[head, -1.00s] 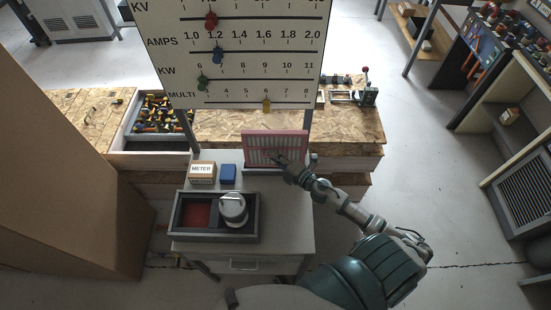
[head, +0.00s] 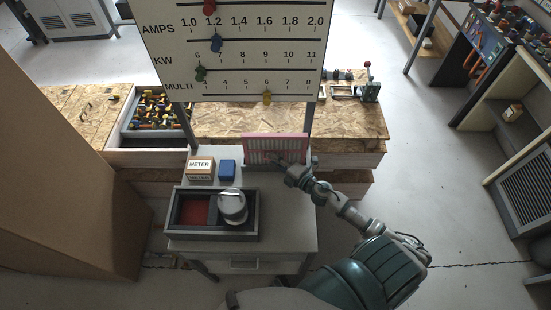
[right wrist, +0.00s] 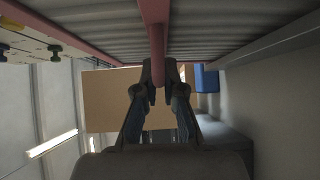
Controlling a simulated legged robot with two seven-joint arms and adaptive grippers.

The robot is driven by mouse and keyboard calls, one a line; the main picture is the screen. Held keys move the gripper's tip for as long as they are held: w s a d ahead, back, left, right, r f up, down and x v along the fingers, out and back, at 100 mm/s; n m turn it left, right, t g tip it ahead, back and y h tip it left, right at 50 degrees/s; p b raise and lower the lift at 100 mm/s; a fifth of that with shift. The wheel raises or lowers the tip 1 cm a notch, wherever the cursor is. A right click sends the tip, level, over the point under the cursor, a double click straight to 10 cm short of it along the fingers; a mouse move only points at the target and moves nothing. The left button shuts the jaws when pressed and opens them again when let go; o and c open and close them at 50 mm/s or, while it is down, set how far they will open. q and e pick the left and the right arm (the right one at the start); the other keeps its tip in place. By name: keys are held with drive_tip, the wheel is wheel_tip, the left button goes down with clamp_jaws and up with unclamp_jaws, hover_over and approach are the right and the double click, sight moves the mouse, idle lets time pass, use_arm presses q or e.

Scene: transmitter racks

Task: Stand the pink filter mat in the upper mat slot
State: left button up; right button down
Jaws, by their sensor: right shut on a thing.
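The pink filter mat (head: 259,147), a pink frame with pale ribs, stands roughly upright at the back right of the small grey table. My right gripper (head: 284,162) is shut on its near side, low on the mat. In the right wrist view my right gripper (right wrist: 158,88) is closed around a pink bar of the mat (right wrist: 154,30). The ribbed face fills the top of that view. I cannot clearly make out the upper mat slot, or whether the mat's lower edge touches anything. My left gripper is not in view.
A meter box (head: 200,167) and a blue block (head: 227,170) stand left of the mat. A dark tray (head: 213,236) holding a grey canister (head: 232,206) is in front. The scale board (head: 240,50) rises behind on posts. A large cardboard box (head: 60,200) is at left.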

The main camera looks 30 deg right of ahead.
drive_tip(key=c, duration=1.2)
unclamp_jaws()
drive_tip(key=shift+s+d, duration=0.1)
drive_tip(key=shift+s, duration=0.1)
drive_tip(key=v, duration=1.1)
drive_tip(key=shift+s, duration=0.3)
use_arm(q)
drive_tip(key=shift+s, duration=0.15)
use_arm(e)
drive_tip(key=shift+s+f, duration=0.1)
drive_tip(key=shift+f, duration=0.05)
